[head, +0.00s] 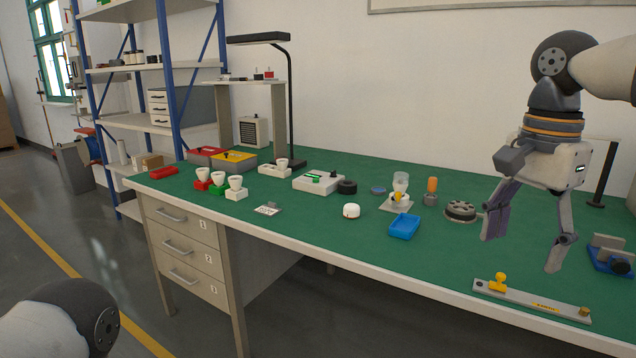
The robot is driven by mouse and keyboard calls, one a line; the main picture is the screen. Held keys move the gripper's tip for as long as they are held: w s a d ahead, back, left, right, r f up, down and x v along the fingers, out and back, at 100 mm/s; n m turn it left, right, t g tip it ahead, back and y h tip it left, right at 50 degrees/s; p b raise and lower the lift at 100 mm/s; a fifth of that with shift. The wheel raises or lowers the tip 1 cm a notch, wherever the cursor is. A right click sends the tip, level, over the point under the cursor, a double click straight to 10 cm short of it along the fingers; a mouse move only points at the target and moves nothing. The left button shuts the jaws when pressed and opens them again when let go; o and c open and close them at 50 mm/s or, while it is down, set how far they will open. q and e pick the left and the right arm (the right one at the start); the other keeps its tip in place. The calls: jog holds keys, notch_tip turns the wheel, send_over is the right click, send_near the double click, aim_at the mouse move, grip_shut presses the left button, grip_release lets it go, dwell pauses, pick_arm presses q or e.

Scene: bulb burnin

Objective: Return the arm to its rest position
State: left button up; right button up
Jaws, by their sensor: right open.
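My right gripper (527,240) is open and empty. It hangs with its fingers pointing down above the right part of the green workbench (330,232). Its arm comes in from the upper right. Between and below its fingers I see only bench surface. A grey bar with a yellow knob (530,299) lies on the bench below it. Part of my left arm shows at the lower left corner, but its gripper is out of view.
White bulbs stand in red, green and white holders (236,193) at the left. A blue tray (404,227), a round dark metal fixture (460,211) and a bulb on a stand (400,188) sit mid-bench. A blue vise-like device (611,258) is at the right. A black lamp (291,110) rises behind.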

jog(key=w+d+f+n+t+h, duration=0.15)
jog(key=f+h, duration=0.25)
jog(key=f, duration=0.6)
jog(key=w+d+f+n+t+h, duration=0.1)
jog(key=d+f+h, duration=0.25)
jog(key=f, duration=0.65)
jog(key=s+a+f+n+t+y, duration=0.1)
jog(key=s+a+f+n, duration=0.15)
jog(key=f, duration=0.35)
jog(key=s+a+f+n+t, duration=0.1)
jog(key=s+f+n+t, duration=0.15)
jog(key=f, duration=0.25)
jog(key=s+a+f+n+g+y, duration=0.25)
jog(key=s+f, duration=0.25)
jog(key=s, duration=0.4)
jog(key=s+a+f+n+g+y, duration=0.1)
jog(key=s+a+f+n+y, duration=0.15)
jog(key=s+f, duration=0.5)
pick_arm(q)
jog(key=shift+w, duration=0.25)
pick_arm(e)
jog(key=s+a+r+g, duration=0.1)
jog(key=s+g, duration=0.1)
jog(key=s, duration=0.7)
jog(key=s+r+g+y, duration=0.1)
jog(key=s+g, duration=0.2)
jog(key=s, duration=0.7)
jog(key=shift+a+r+n, duration=0.25)
jog(key=shift+a+n, duration=0.1)
jog(key=shift+y, duration=0.25)
